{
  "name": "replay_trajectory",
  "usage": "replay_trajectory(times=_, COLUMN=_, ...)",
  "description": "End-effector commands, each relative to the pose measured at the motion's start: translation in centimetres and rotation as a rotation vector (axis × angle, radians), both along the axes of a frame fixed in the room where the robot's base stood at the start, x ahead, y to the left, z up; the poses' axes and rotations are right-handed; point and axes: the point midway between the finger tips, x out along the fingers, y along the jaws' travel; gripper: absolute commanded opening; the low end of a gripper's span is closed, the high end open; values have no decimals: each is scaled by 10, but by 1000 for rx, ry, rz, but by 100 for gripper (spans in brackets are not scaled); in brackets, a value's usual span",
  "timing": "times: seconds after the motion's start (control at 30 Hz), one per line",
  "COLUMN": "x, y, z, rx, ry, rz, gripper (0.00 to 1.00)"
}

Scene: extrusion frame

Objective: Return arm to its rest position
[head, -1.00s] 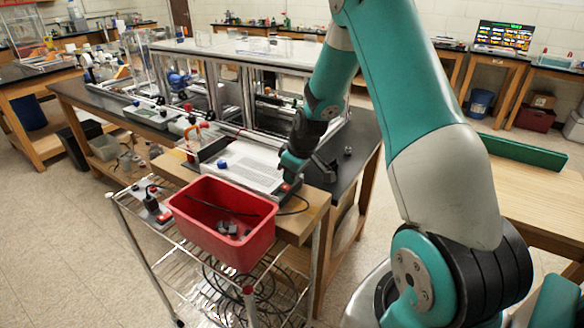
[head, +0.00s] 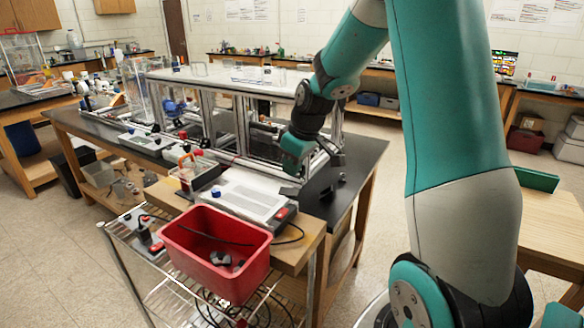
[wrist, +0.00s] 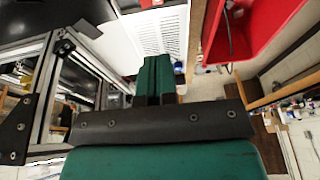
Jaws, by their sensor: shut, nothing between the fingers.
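The device's white slotted top also shows in the wrist view (wrist: 158,33), beyond the fingers. The fingers appear clear of it, though the exact gap is hard to tell.
A red bin (head: 192,262) with small dark parts stands on a wire cart at the front. A metal extrusion frame (head: 241,118) stands on the bench close behind my gripper. A wooden table (head: 552,232) is at right. Floor is open at left.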

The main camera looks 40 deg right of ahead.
Motion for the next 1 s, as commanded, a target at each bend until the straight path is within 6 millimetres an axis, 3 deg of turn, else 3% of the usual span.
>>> replay_trajectory(times=0.43, x=0, y=0, z=0, rx=0, ry=0, rz=0, gripper=0)
replay_trajectory(times=0.53, x=-1, y=13, z=4, rx=8, ry=-1, rz=11, gripper=0)
replay_trajectory(times=0.67, x=-16, y=69, z=22, rx=47, ry=8, rz=61, gripper=0)
replay_trajectory(times=0.77, x=-47, y=134, z=41, rx=93, ry=29, rz=120, gripper=0)
replay_trajectory(times=0.9, x=-114, y=213, z=59, rx=155, ry=84, rz=205, gripper=0)
replay_trajectory(times=1.0, x=-164, y=248, z=65, rx=182, ry=127, rz=259, gripper=0)
